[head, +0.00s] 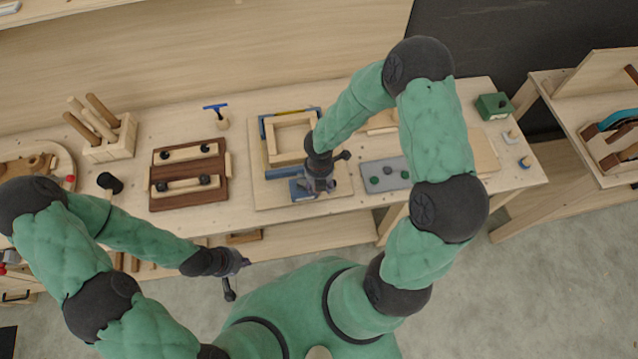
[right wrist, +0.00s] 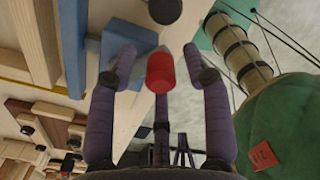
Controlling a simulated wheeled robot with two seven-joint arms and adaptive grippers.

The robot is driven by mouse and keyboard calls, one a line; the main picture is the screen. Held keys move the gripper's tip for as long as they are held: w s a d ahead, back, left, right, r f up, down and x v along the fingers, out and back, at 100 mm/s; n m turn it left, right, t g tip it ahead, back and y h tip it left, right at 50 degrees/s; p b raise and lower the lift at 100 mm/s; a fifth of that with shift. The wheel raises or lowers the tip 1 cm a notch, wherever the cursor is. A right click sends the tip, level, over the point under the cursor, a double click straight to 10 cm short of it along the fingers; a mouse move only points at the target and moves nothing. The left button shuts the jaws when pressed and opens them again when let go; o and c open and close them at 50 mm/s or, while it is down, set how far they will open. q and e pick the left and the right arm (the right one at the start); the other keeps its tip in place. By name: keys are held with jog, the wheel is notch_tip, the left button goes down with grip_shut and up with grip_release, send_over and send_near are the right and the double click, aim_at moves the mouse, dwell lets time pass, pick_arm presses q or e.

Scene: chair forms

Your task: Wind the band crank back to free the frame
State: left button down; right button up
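The pale wooden frame (head: 291,136) sits on a wooden board (head: 257,190), with blue pieces (head: 281,173) along its edges. A blue block (head: 300,190) lies at its near side; in the right wrist view a blue block (right wrist: 120,44) is left of a red knob (right wrist: 160,73), apparently the crank handle. My right gripper (head: 319,187) is over the near side of the board. In its wrist view the open fingers (right wrist: 160,70) stand either side of the red knob, with gaps visible. My arm hides part of the frame. My left gripper (head: 238,279) is open and empty, in front of the table.
A green box (head: 494,105) stands farther right.

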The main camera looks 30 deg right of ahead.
notch_tip(320, 180, up, 12)
dwell(0.6)
dwell(0.5)
